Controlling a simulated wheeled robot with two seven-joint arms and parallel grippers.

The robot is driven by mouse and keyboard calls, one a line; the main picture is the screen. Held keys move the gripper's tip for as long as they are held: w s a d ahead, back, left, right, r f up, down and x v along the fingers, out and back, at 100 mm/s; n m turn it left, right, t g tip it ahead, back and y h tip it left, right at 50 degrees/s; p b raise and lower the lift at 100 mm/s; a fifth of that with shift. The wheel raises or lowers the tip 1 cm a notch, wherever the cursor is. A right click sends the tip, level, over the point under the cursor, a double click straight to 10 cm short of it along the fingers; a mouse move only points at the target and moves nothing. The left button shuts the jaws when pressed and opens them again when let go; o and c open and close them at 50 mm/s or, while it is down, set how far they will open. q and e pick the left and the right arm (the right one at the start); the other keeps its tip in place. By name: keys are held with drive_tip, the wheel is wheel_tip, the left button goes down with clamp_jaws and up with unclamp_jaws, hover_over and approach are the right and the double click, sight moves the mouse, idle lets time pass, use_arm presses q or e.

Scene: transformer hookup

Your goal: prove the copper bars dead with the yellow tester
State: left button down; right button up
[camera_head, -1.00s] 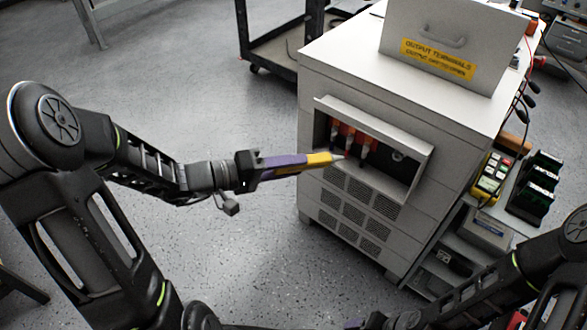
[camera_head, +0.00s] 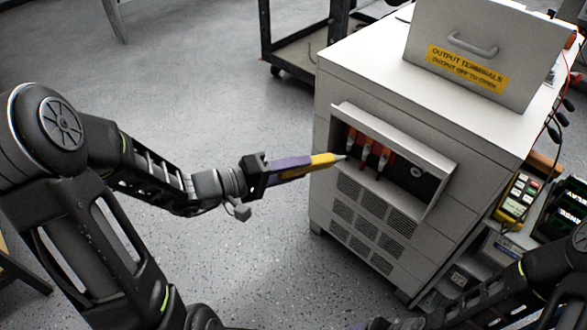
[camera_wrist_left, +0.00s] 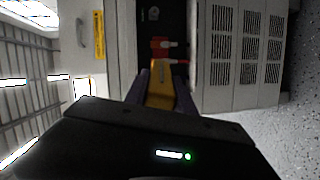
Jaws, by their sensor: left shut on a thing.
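In the left wrist view the tester (camera_wrist_left: 160,92) lies between the purple fingers, aimed into the recess. Several bars with red-orange parts and pale ends (camera_head: 367,152) stand in the recess; two of their ends show in the left wrist view (camera_wrist_left: 166,44). I cannot tell whether the tip touches a bar. Part of my right arm shows at the lower right, but its gripper is not clearly visible.
The grey cabinet (camera_head: 345,225) has a raised flap (camera_head: 395,135) above the recess and vents below. A yellow meter (camera_head: 517,197) sits on a side shelf at the right. A dark cart stands behind.

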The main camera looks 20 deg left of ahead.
use_arm(q)
drive_tip(key=w+d, duration=0.2)
drive_tip(key=w, duration=0.4)
drive_tip(key=shift+w+d+p, duration=0.2)
drive_tip(key=shift+d+p, duration=0.1)
drive_tip(key=shift+p, duration=0.1)
drive_tip(key=shift+w+d+b, duration=0.2)
drive_tip(key=shift+w+b, duration=0.15)
drive_tip(key=shift+w, duration=0.2)
idle(1.0)
drive_tip(key=shift+b, duration=0.45)
idle(1.8)
drive_tip(key=shift+s+a+b, duration=0.2)
drive_tip(key=shift+s+a, duration=0.2)
drive_tip(key=shift+s, duration=0.7)
drive_tip(key=shift+s+a+b, duration=0.15)
drive_tip(key=shift+s+a, duration=0.3)
drive_tip(key=shift+s, duration=0.6)
drive_tip(key=shift+s+a+b, duration=0.2)
drive_tip(key=shift+s+a, duration=0.2)
drive_tip(key=shift+s, duration=0.7)
drive_tip(key=shift+r, duration=0.1)
